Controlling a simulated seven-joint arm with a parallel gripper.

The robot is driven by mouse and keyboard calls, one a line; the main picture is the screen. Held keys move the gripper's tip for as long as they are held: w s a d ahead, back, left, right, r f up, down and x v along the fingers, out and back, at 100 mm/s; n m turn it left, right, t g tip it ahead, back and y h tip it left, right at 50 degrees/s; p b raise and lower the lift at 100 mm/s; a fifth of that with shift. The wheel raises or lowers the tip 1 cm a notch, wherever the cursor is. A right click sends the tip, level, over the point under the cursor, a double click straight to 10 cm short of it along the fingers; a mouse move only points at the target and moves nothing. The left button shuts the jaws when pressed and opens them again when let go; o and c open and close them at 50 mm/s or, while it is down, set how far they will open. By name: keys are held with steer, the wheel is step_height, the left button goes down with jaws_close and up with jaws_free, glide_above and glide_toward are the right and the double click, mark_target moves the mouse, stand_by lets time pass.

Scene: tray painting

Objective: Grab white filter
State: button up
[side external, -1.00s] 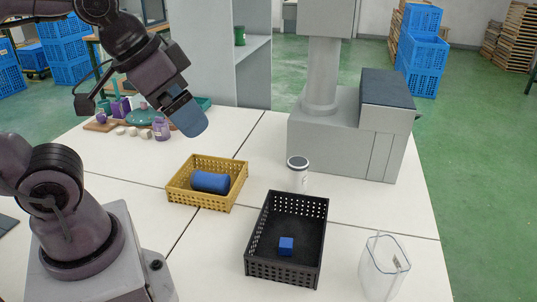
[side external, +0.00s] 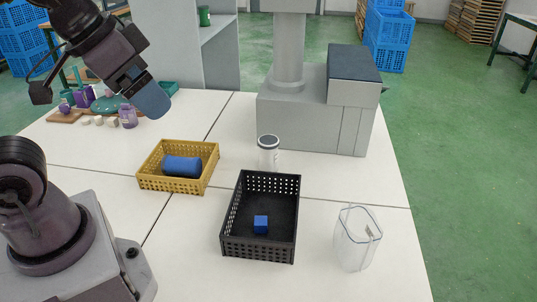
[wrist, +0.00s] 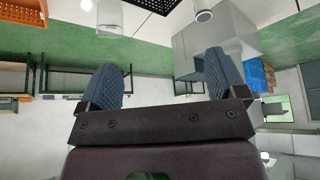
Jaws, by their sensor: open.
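A white cylinder with a dark top (side external: 268,158) stands upright on the white table behind the black crate; it is the thing that best fits the white filter. It also shows at the top of the wrist view (wrist: 203,14), where the picture is turned over. My gripper (side external: 151,99) hangs high above the table at the left, well away from the cylinder. Its two blue padded fingers are spread with nothing between them in the wrist view (wrist: 160,82).
A yellow basket (side external: 147,182) holds a blue cylinder (side external: 183,167). A black crate (side external: 258,248) holds a blue cube (side external: 261,224). A clear pitcher (side external: 355,242) stands at the right. A grey machine (side external: 300,120) stands behind the white cylinder. Purple jars (side external: 128,116) stand at the far left.

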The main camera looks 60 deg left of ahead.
step_height(320, 180, down, 3)
steer(key=g, duration=0.2)
steer(key=m+t+y, duration=0.7)
steer(key=m+y, duration=0.2)
steer(key=m, duration=1.9)
glide_toward(269, 139)
steer(key=x, duration=1)
steer(key=shift+f, duration=0.2)
steer(key=c, duration=1.1)
steer(key=shift+r, duration=0.15)
